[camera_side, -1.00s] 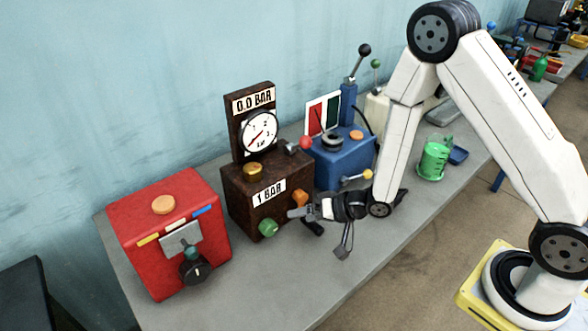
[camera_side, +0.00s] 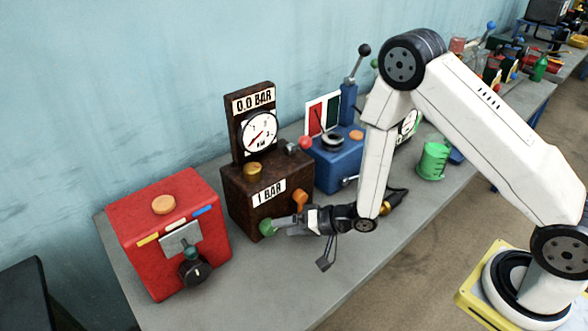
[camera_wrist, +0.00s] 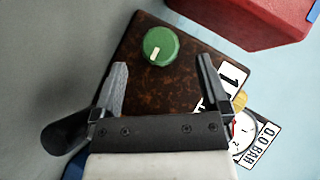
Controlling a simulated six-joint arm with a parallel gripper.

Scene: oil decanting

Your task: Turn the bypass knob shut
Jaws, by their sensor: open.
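A green round knob (camera_side: 267,228) is on the lower front of a brown box (camera_side: 238,205) that carries a "1 BAR" label. In the wrist view the green knob (camera_wrist: 160,46) has a cream pointer mark running toward its lower edge. It lies just beyond the gap between my two fingertips. My gripper (camera_wrist: 161,65) is open, with nothing between its fingers. In the side view my gripper (camera_side: 280,226) reaches in from the right, close to the green knob; I cannot tell whether it touches. An orange knob (camera_side: 300,201) is on the same box, above my gripper. No bypass label is readable.
A pressure gauge (camera_side: 259,133) with a "0.0 BAR" sign stands on the brown box. A red box (camera_side: 165,235) with a black knob (camera_side: 195,271) stands to the left, a blue box (camera_side: 340,165) to the right. The front bench top (camera_side: 275,295) is clear.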

